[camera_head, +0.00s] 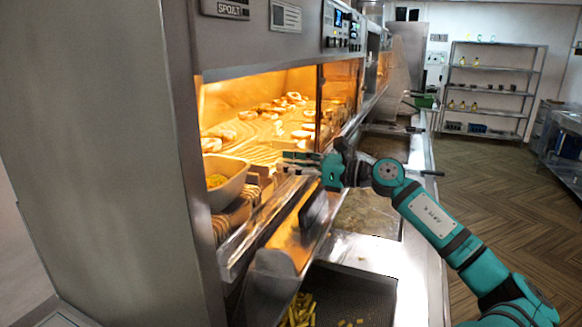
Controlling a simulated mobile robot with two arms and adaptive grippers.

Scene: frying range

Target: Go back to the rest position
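My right arm (432,215), teal and dark grey, comes in from the lower right. My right gripper (296,162) is at the front opening of the lit warming cabinet (262,95), pointing left. Its fingers are small and blend with the cabinet edge behind them, so I cannot tell whether they are open or shut. I see no clear object held in it. My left gripper and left arm are not in view.
Below is a fry basin (345,285) with yellow fries. A steel counter (425,270) runs along the right. Shelves (490,85) stand beyond open floor (490,180).

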